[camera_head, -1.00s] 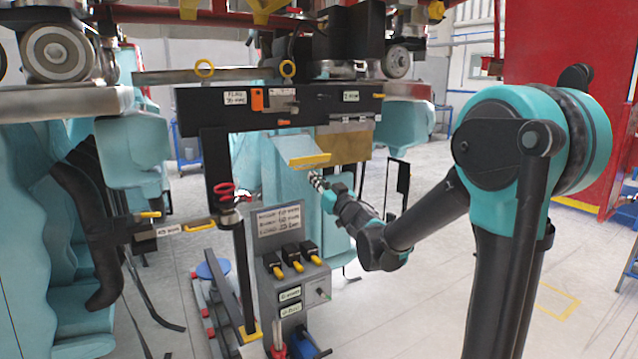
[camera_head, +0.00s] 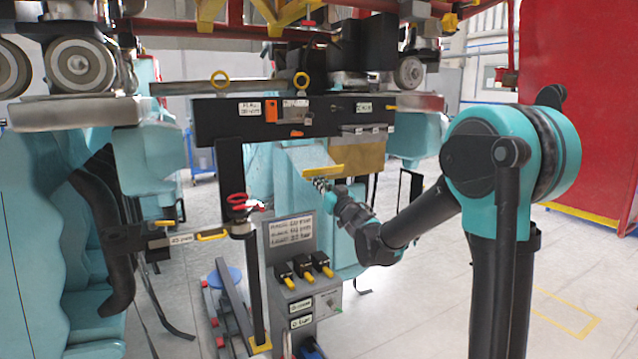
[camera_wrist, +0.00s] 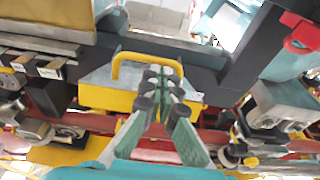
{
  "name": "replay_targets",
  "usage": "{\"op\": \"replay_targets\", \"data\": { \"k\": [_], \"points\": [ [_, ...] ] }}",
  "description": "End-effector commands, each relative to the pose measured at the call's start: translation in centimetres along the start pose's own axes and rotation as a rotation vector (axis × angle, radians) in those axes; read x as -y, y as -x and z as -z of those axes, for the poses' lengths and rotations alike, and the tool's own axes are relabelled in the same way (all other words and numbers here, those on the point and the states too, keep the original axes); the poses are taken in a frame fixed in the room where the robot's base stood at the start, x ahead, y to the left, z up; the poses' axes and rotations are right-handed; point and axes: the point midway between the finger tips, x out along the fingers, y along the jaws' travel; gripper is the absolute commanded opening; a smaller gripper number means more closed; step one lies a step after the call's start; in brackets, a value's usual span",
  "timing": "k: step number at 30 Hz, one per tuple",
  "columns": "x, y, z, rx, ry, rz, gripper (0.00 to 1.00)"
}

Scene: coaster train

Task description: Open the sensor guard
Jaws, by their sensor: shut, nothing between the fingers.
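The sensor guard appears to be the pale blue-grey flap (camera_head: 305,158) with a yellow lower edge, hanging slanted under the black beam. My gripper (camera_head: 318,183) is just below that yellow edge. In the wrist view the guard (camera_wrist: 98,77) has a yellow front strip and a yellow loop handle. My gripper (camera_wrist: 164,76) is shut and empty, its fingertips in front of the guard near the right leg of the handle. Whether the tips touch the guard cannot be told. The fingers hide part of its front.
The black beam (camera_head: 225,123) with labels and an orange tag runs above. A grey control post (camera_head: 290,262) with yellow-tipped levers stands below left. A black upright with a red handle (camera_head: 238,201) is beside it. Pale blue train seats (camera_head: 60,230) fill the left. Floor is open at right.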

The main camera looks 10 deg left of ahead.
Motion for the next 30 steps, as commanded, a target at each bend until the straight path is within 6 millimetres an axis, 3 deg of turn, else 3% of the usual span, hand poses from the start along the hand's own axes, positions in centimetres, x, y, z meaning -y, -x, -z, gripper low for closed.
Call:
{"op": "replay_targets", "data": {
  "k": [30],
  "points": [
    [0.0,-1.3,-3.0,-0.176,0.001,0.003,0.0]
  ]
}}
